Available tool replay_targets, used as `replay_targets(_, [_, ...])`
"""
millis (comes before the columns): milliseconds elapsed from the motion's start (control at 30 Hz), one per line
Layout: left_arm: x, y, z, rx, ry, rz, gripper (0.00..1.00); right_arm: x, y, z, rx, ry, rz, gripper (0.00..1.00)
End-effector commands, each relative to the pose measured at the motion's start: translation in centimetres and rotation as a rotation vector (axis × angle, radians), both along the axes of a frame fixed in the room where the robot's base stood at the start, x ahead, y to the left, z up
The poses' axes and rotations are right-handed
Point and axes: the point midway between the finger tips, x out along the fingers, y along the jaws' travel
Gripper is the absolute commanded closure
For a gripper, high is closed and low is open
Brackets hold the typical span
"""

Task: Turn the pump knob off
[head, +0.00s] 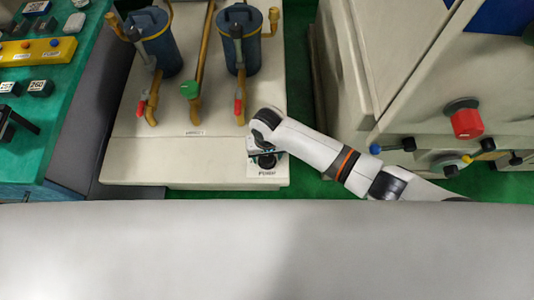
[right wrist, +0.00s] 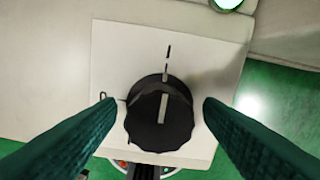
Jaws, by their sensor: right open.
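The pump knob (right wrist: 160,120) is a black, ridged round knob on a pale square plate (right wrist: 205,60) in the right wrist view. Its white pointer line points up toward the straight mark, and a "0" mark sits to its left. My right gripper (right wrist: 158,108) is open, with one green finger on each side of the knob and small gaps showing. In the head view my right gripper (head: 264,158) is over the corner of the pale unit, above the "PUMP" label (head: 267,173), and mostly hides the knob. My left gripper is not in view.
Blue canisters (head: 152,42) and brown pipes with red-handled valves (head: 239,106) stand on the pale unit (head: 160,165) behind. A machine with a large red knob (head: 466,122) is at right. A green bench (head: 40,150) is at left.

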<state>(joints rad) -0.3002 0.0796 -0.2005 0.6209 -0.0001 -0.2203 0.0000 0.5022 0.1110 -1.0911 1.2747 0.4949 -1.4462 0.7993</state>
Motion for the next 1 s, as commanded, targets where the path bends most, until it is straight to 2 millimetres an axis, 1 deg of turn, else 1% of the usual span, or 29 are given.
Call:
replay_targets(67, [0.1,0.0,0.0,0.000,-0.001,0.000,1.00,0.0,0.0,0.0,0.000,0.000,0.000,0.40])
replay_targets(300, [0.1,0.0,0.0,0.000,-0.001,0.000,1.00,0.0,0.0,0.0,0.000,0.000,0.000,0.80])
replay_targets(333, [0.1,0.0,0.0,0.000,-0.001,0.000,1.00,0.0,0.0,0.0,0.000,0.000,0.000,0.83])
replay_targets(500, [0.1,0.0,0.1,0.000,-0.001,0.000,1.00,0.0,0.0,0.1,0.000,0.000,0.007,0.83])
replay_targets(667, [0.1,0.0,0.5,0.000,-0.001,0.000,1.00,0.0,0.0,0.1,0.000,0.001,0.049,0.83])
replay_targets(867, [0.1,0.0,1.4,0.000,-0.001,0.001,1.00,-0.1,0.0,0.2,-0.002,0.004,0.167,0.83])
replay_targets(1000, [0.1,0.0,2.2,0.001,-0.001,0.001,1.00,-0.1,0.0,0.3,-0.002,0.003,0.288,0.83])
